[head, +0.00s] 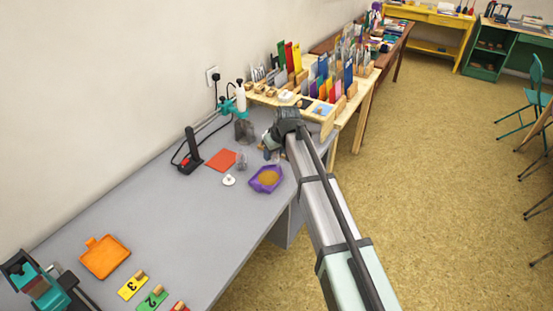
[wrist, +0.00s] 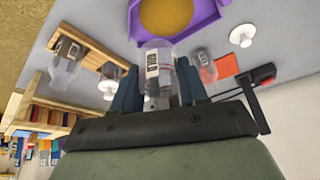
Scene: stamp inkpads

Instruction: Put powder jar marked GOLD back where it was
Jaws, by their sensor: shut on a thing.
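My gripper (wrist: 160,88) is shut on a clear jar (wrist: 155,72) with a pale, dark-printed label, which stands between the fingers in the wrist view. The lettering is too small to read, so I cannot confirm that it says GOLD. In the head view my gripper (head: 272,148) is over the far right part of the grey desk, and the arm partly hides that area. A second clear jar (wrist: 203,68) is right of the held one. A third clear jar (wrist: 67,62) is by a wooden holder (wrist: 92,48) at left.
A purple tray (head: 254,185) of gold-brown powder lies near the gripper. A white lid (head: 229,180) and a red sheet (head: 221,159) are left of it; another white lid (wrist: 107,88) shows in the wrist view. A black tool (head: 193,148) stands beyond. The middle desk is clear.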

